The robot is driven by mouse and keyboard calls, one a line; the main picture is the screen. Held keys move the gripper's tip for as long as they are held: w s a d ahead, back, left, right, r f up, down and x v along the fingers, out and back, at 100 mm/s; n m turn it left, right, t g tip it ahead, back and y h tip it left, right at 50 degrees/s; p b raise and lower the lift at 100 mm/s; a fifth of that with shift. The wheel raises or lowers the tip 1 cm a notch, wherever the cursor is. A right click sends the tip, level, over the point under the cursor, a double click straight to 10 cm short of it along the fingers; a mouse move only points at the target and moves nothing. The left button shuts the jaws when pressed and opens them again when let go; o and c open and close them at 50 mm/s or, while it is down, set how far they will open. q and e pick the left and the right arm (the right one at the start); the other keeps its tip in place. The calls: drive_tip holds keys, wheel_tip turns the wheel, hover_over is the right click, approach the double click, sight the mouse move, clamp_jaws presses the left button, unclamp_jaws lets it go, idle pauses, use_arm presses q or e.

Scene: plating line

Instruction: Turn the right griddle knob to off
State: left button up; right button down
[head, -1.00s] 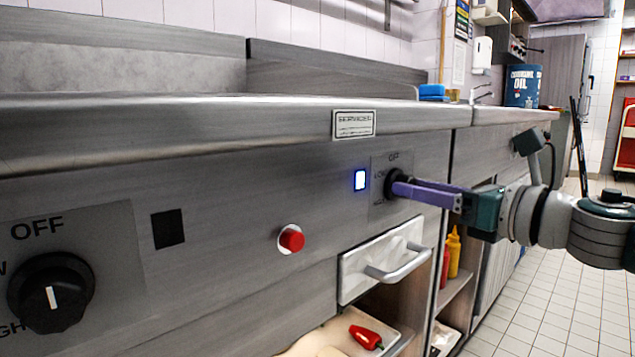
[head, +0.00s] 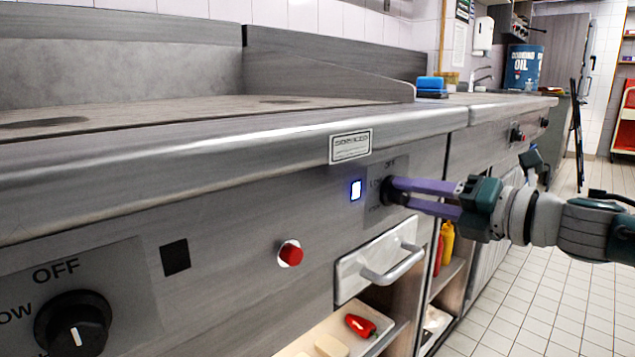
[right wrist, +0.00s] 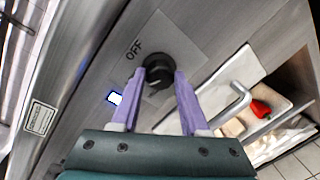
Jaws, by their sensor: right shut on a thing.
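The right griddle knob (head: 388,190) is a black round dial on the steel front panel; in the right wrist view (right wrist: 158,68) it lies between my fingers. An OFF label is printed beside it. The knob's pointer is too small to read surely. A lit white-blue indicator (head: 356,190) is left of the knob in the head view, and it also shows in the right wrist view (right wrist: 115,97). My right gripper (head: 397,191) has its purple fingers on either side of the knob, shut on it. My left gripper is not in view.
The left knob (head: 73,325), a dark square (head: 175,257) and a red button (head: 290,254) are on the same panel. A drawer with a handle (head: 392,268) is below the right knob. The griddle's front edge (head: 230,160) overhangs the panel. Floor is clear at right.

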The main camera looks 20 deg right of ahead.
drive_tip(key=m, duration=0.2)
drive_tip(key=shift+d+r+m+p, duration=0.1)
drive_tip(key=shift+m+p, duration=0.2)
drive_tip(key=shift+p, duration=0.05)
drive_tip(key=shift+m+y, duration=0.4)
drive_tip(key=shift+m, duration=0.8)
drive_tip(key=m, duration=0.3)
drive_tip(key=shift+d+g+y, duration=0.1)
drive_tip(key=shift+g+y, duration=0.2)
drive_tip(key=shift+f+m+y, duration=0.2)
drive_tip(key=shift+m+y, duration=0.1)
drive_tip(key=shift+m, duration=1.2)
drive_tip(key=shift+c, duration=2)
unclamp_jaws()
